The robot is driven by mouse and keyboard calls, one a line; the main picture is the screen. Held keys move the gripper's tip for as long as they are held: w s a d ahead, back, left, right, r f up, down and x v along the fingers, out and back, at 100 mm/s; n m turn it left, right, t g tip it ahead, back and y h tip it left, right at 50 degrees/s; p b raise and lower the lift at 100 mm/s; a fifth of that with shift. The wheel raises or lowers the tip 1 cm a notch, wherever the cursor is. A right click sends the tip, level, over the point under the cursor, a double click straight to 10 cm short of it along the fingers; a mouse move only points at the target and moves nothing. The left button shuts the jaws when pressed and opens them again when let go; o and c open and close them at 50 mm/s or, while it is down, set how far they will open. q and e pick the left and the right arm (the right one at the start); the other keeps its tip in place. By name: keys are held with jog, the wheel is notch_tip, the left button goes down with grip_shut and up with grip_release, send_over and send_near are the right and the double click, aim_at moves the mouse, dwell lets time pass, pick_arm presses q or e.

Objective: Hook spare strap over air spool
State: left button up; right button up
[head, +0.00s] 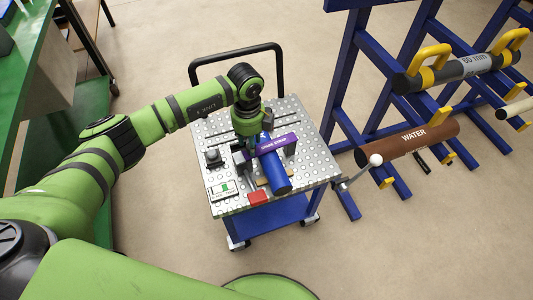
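The blue air spool (275,173) lies lengthwise on the top of a small cart, its near end toward me. A purple strap (279,143) with white lettering crosses over the spool. A short leg hangs down at the strap's right end; from this angle I cannot tell whether the strap rests on the spool or is just above it. My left gripper (243,150) points down at the strap's left part, beside the spool. Its fingers are small, dark and partly hidden, so I cannot see whether they grip the strap. My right gripper is out of view.
The cart top (318,170) also carries a dark fixture (213,157), a small box with a green mark (223,189) and a red block (257,197). A blue rack (347,60) at right holds a brown WATER pipe (410,143) and a grey pipe with yellow handles (460,69).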

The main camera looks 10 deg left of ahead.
pick_arm(q)
jog(key=shift+w+a+f, duration=0.1)
jog(key=shift+w+a, duration=0.15)
jog(key=shift+w, duration=0.05)
jog(key=o, duration=0.4)
jog(key=shift+s, duration=0.1)
jog(key=shift+r, duration=0.2)
notch_tip(320, 180, up, 7)
jog(key=p, duration=0.6)
jog(key=shift+f, duration=0.1)
